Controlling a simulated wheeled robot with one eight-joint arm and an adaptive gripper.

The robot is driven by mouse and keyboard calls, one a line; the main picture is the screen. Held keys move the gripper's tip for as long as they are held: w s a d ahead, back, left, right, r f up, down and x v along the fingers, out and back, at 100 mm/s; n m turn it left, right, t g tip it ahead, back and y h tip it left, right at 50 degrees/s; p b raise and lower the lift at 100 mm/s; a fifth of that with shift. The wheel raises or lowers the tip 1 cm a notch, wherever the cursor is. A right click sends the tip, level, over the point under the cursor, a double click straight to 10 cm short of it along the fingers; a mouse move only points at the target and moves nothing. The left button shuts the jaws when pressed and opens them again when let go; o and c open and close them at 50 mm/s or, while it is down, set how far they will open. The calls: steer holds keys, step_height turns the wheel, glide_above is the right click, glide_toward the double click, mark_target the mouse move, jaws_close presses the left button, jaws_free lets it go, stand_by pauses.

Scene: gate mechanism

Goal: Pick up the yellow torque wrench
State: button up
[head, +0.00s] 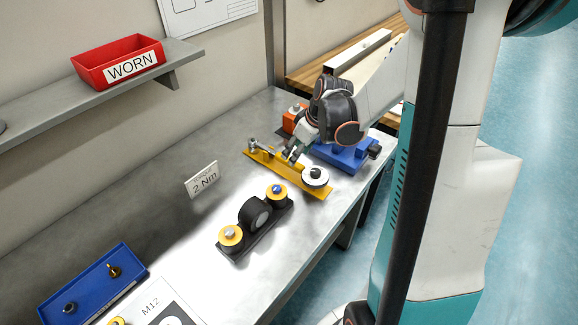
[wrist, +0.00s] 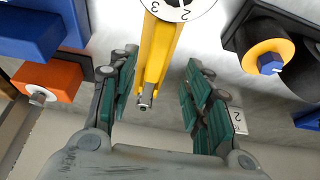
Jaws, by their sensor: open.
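The yellow torque wrench (head: 282,172) lies on the grey bench as a long yellow bar. A round white dial (head: 315,177) sits at its near right end, and metal parts show at its far left end. In the wrist view the wrench (wrist: 160,48) runs between my fingers, with its numbered dial (wrist: 182,7) at the top edge and a metal tip at the lower end. My gripper (wrist: 160,93) is open, with a green-padded finger on each side of the bar and gaps on both sides. In the head view my gripper (head: 297,148) is over the wrench's far part.
A blue block (head: 345,155) and an orange block (head: 292,121) stand close by my gripper. A black roller fixture (head: 256,213) with yellow-ringed posts is in front of the wrench. A "2 Nm" sign (head: 202,179) stands left. A blue tray (head: 93,290) lies at lower left.

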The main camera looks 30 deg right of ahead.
mark_target(285, 163)
steer(key=b+x, duration=0.1)
steer(key=x, duration=0.3)
steer(key=b+x, duration=0.2)
steer(key=x, duration=0.2)
steer(key=shift+w+d+f, duration=0.1)
steer(key=shift+d+f, duration=0.1)
steer(key=shift+r, duration=0.1)
steer(key=shift+c, duration=0.2)
jaws_close()
